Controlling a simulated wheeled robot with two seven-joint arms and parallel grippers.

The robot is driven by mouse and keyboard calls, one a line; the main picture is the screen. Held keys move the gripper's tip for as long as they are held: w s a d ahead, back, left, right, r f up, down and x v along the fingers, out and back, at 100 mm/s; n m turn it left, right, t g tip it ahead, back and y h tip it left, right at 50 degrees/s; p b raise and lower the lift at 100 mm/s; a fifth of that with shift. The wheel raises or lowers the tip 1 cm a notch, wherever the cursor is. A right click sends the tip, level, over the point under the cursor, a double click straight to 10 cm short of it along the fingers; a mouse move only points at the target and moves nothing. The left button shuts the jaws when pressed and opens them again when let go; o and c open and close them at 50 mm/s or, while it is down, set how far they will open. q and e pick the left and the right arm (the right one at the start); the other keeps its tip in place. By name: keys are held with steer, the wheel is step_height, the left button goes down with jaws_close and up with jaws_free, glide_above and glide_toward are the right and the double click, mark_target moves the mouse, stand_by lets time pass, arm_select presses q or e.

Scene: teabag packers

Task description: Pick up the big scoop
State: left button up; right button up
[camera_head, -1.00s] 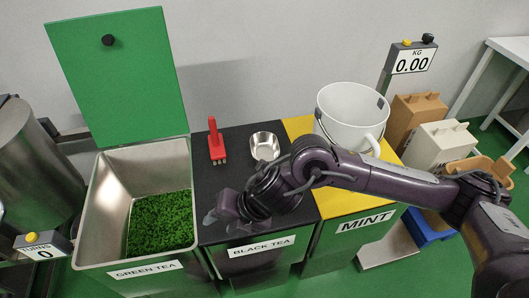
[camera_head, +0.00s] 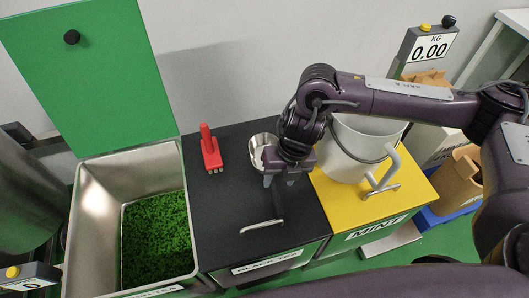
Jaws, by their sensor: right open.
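The big scoop has a shiny metal bowl (camera_head: 258,148) and lies on the black lid marked BLACK TEA (camera_head: 232,205). My right gripper (camera_head: 281,182) is open, pointing down over the lid, just right of and below the bowl in the picture. A dark bar that looks like the scoop's handle runs toward the front from between the fingers. The gripper and wrist hide where bowl and handle join, and I cannot tell whether the fingers touch the handle. My left gripper is out of view.
A red-handled tool (camera_head: 210,150) lies left of the scoop. A white bucket (camera_head: 350,150) stands on the yellow MINT lid (camera_head: 345,202), partly behind my right arm. The open green tea bin (camera_head: 98,215) is at left, its green lid (camera_head: 85,75) raised. A metal lid handle (camera_head: 258,226) is in front.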

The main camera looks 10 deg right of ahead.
mark_target(275, 189)
steer(key=shift+s+a+f+p, duration=0.2)
steer(key=shift+f+p, duration=0.05)
steer(key=shift+f, duration=0.25)
steer(key=shift+s+a+f+p, duration=0.15)
steer(key=shift+f+p, duration=0.05)
steer(key=shift+f, duration=0.25)
steer(key=f, duration=0.2)
steer(key=shift+w+a+f, duration=0.1)
steer(key=shift+a+f, duration=0.2)
steer(key=shift+f, duration=0.35)
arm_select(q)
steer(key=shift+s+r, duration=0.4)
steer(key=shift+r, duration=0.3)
arm_select(e)
jaws_close()
